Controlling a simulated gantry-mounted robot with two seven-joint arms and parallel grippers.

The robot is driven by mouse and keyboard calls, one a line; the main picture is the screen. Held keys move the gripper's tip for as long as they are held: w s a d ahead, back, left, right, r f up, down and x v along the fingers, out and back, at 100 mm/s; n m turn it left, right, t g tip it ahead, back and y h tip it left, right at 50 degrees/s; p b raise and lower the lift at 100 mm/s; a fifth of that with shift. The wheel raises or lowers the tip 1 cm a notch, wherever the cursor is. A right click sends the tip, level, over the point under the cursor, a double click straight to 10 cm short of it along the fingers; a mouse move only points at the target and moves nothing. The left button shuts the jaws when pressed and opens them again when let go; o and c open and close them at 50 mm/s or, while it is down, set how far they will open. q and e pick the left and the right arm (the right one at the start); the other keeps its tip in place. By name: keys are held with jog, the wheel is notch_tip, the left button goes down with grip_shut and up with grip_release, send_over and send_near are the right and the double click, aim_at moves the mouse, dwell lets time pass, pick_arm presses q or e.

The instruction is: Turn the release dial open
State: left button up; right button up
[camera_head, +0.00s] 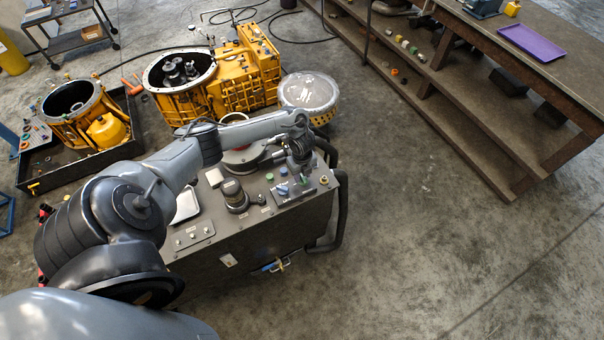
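A dark grey control cabinet (262,241) stands in the middle of the picture. At the right end of its top is a small control panel (293,198) with blue and green knobs. A blue knob (283,190) shows on this panel; I cannot tell which knob is the release dial. My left arm reaches in from the lower left, and my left gripper (301,176) points down over the panel, at or just above its knobs. Its fingers are too small to tell whether they are open or touching a knob. My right gripper is out of view.
A black knobbed fixture (236,196) and a white tray (186,205) are on the cabinet top. Yellow transmission housings (243,75) stand behind it. A workbench (480,95) with a purple tray (531,43) is at upper right. The floor to the right is clear.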

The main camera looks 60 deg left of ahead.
pick_arm(q)
grip_shut()
jog(key=shift+r, duration=0.1)
jog(key=shift+s+r+n+p, duration=0.1)
jog(key=shift+n+p, duration=1)
jog(key=shift+p, duration=0.05)
jog(key=n+p, duration=0.1)
jog(key=n, duration=0.1)
jog(key=n+p, duration=0.2)
jog(key=shift+s+d+n+p, duration=0.15)
jog(key=shift+s+n+p, duration=0.05)
jog(key=shift+n+p, duration=0.1)
jog(key=n+p, duration=0.3)
jog(key=n, duration=0.1)
jog(key=shift+s+d, duration=0.1)
jog(key=shift+s, duration=0.05)
jog(key=shift+d+n+p, duration=0.1)
jog(key=shift+n+p, duration=0.6)
jog(key=shift+n, duration=1)
